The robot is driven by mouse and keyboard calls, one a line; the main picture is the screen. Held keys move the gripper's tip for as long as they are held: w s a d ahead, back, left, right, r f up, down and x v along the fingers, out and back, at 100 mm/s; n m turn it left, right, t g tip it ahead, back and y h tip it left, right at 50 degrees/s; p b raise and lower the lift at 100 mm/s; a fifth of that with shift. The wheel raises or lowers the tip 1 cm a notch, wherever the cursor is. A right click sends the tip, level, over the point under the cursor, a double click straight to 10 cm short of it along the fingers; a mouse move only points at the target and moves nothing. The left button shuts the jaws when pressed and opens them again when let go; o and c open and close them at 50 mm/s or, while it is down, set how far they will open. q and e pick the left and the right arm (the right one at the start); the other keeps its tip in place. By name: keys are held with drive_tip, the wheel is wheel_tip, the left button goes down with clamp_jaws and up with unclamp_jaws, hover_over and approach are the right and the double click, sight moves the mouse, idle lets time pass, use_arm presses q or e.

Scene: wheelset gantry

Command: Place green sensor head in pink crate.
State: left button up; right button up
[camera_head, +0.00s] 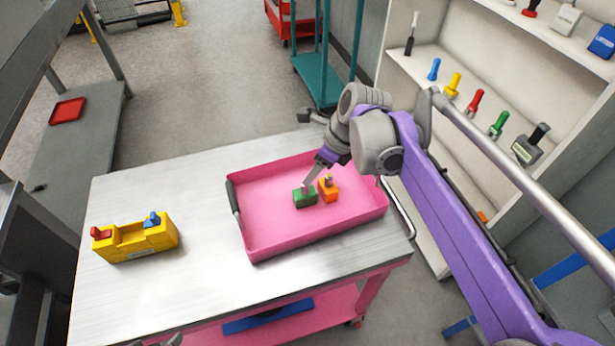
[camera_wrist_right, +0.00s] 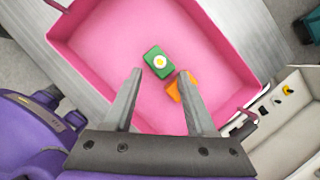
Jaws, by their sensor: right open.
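The green sensor head (camera_head: 305,199), a small green block, sits inside the pink crate (camera_head: 270,235) on the cart top. In the right wrist view it shows a pale round face with a yellow centre (camera_wrist_right: 158,62). My right gripper (camera_head: 313,183) is over the crate, close to the green block. In the right wrist view its fingers (camera_wrist_right: 161,73) are apart, and the green block shows just beyond the tips, with nothing held. An orange block (camera_head: 328,188) stands beside the green one, partly behind one finger in the wrist view. My left gripper cannot be made out.
A yellow holder (camera_head: 134,240) with red and blue pieces stands on the cart top (camera_head: 200,285), left of the crate. A shelf (camera_head: 440,85) with several coloured tools stands at the right. A red tray (camera_head: 68,110) lies on a bench at the far left.

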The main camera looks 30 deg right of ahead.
drive_tip(key=v, duration=0.5)
